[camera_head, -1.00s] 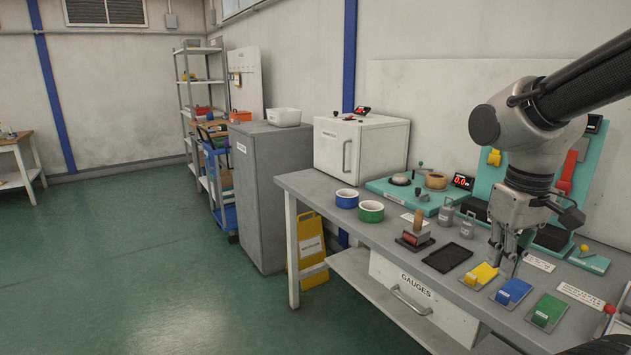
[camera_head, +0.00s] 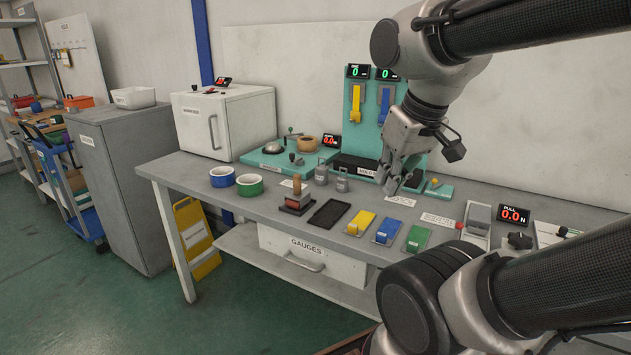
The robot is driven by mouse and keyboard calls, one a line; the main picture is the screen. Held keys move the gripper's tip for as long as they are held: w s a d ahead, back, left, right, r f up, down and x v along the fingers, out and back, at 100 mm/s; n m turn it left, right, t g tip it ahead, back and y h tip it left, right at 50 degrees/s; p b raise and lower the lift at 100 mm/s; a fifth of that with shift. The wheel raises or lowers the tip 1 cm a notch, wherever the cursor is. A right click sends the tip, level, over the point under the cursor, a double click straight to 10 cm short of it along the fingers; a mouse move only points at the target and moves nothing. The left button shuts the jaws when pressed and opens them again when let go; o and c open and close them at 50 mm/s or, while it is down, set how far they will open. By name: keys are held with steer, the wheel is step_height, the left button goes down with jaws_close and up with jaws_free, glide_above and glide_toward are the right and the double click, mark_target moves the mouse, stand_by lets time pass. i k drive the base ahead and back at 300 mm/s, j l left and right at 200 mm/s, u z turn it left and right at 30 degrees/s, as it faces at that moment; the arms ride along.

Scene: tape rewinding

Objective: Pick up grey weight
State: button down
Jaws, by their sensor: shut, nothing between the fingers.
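Two small grey weights with loop handles stand upright side by side on the workbench (camera_head: 190,172). The taller left grey weight (camera_head: 321,174) is just behind the dark tray. The shorter right grey weight (camera_head: 342,184) is closer to my gripper. My gripper (camera_head: 388,183) points down, shut and empty, to the right of both weights and apart from them. It is in front of the teal stand (camera_head: 358,121). I cannot tell its exact height above the bench.
A black tray (camera_head: 329,213) and a red-and-wood stamp-like block (camera_head: 297,201) lie in front of the weights. Yellow (camera_head: 360,223), blue (camera_head: 387,231) and green (camera_head: 417,238) blocks line the front edge. Blue (camera_head: 222,176) and green (camera_head: 249,185) tape rings sit left.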

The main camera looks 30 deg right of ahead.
mark_target(342, 181)
steer(key=i+j+z, duration=0.1)
steer(key=i+j, duration=0.5)
steer(key=j, duration=0.25)
steer(key=i+j+z, duration=0.15)
steer(key=j, duration=0.3)
steer(key=i+j+z, duration=0.1)
steer(key=z, duration=1.05)
steer(key=i+j, duration=0.05)
